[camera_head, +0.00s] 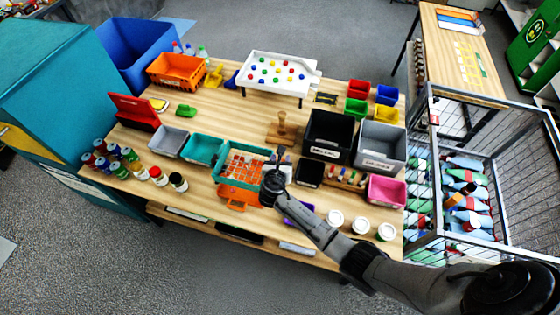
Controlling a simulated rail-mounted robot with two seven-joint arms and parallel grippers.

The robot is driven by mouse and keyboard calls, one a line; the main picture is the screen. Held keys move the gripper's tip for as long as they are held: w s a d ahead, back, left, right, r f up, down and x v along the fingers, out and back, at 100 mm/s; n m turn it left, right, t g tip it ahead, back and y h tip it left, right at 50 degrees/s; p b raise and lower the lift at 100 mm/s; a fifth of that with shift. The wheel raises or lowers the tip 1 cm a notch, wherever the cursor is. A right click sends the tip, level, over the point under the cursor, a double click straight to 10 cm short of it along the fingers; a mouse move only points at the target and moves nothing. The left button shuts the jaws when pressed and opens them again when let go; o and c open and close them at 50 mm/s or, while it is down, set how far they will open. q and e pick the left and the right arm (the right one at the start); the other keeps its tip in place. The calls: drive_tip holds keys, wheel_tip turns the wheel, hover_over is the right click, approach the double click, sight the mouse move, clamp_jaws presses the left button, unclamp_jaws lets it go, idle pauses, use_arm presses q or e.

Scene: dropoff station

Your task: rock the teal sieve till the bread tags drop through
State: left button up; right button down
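The teal sieve (240,184) is near the front middle of the table, with orange and whitish pieces or mesh showing inside its rim. I cannot tell single bread tags apart at this size. An orange part (238,199) shows below the sieve's front edge. My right gripper (279,160) reaches in from the right and is at the sieve's right edge. Its wrist hides part of that edge, and I cannot tell whether its fingers are closed on the rim. My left gripper is out of view.
A teal bin (203,149) and a grey bin (169,140) stand left of the sieve. A wooden stamp-like object (282,129) stands behind it, with a black bin (328,134) to the right. Several jars and white-lidded cups line the front edge. A wire cage (497,170) stands right of the table.

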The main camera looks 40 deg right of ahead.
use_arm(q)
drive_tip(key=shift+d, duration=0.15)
use_arm(e)
drive_tip(key=shift+d, duration=0.15)
drive_tip(key=c, duration=0.7)
unclamp_jaws()
drive_tip(key=shift+d, duration=0.1)
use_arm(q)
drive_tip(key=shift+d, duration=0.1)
use_arm(e)
drive_tip(key=shift+o, duration=0.2)
drive_tip(key=shift+s+a+r, duration=0.1)
drive_tip(key=shift+a+r, duration=0.05)
drive_tip(key=shift+a, duration=0.1)
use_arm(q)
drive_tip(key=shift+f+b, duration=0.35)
use_arm(e)
drive_tip(key=v, duration=1.3)
drive_tip(key=shift+s+a, duration=0.15)
